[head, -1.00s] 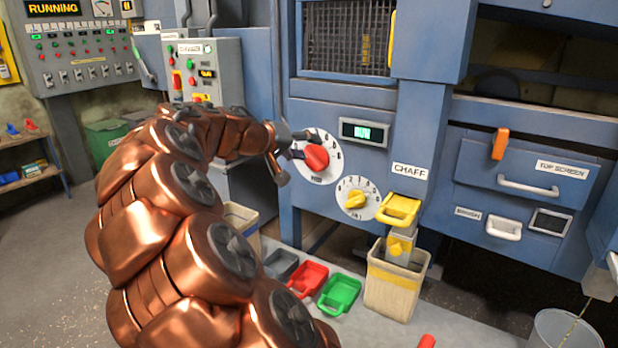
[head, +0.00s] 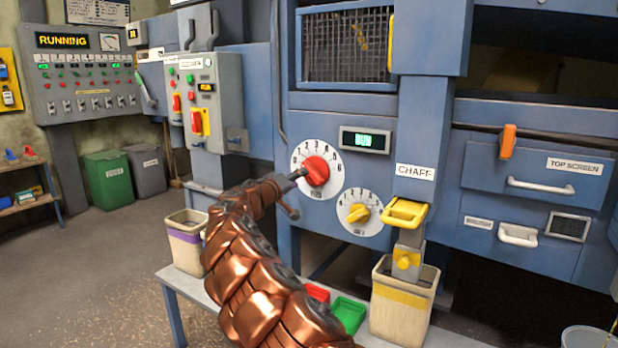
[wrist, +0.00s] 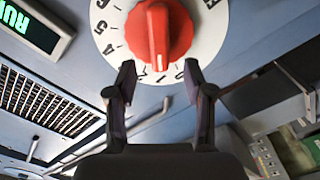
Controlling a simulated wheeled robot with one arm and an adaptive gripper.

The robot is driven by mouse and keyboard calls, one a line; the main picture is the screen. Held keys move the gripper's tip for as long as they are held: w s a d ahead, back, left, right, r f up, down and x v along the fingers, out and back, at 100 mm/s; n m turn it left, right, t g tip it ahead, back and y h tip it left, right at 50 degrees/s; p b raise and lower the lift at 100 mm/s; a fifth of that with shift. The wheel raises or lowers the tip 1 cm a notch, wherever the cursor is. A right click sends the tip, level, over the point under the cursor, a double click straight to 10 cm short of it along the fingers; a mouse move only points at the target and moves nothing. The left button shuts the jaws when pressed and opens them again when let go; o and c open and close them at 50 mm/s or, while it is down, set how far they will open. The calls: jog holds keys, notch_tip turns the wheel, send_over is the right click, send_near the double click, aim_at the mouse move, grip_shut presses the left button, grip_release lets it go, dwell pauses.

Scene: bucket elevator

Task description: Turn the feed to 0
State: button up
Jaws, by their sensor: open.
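The red knob (head: 317,171) sits on a white numbered dial on the blue machine, left of a second dial with a yellow knob (head: 359,213). In the wrist view the red knob (wrist: 158,38) is just beyond my gripper (wrist: 158,82), near the middle between its fingertips. My gripper (head: 297,190) is open, its two fingers apart with nothing between them. In the head view it is at the lower left of the red knob. The small label under the dial is too small to read.
A yellow chaff handle (head: 405,213) sticks out right of the dials, above a bin (head: 402,310). A bench (head: 190,288) with a bin (head: 187,240) and red and green scoops stands below my arm. A control box (head: 203,105) stands to the left.

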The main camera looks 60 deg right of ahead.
aim_at(313, 172)
jog(key=d, duration=0.7)
dwell(0.5)
jog(key=shift+w, duration=0.1)
grip_shut()
dwell(0.4)
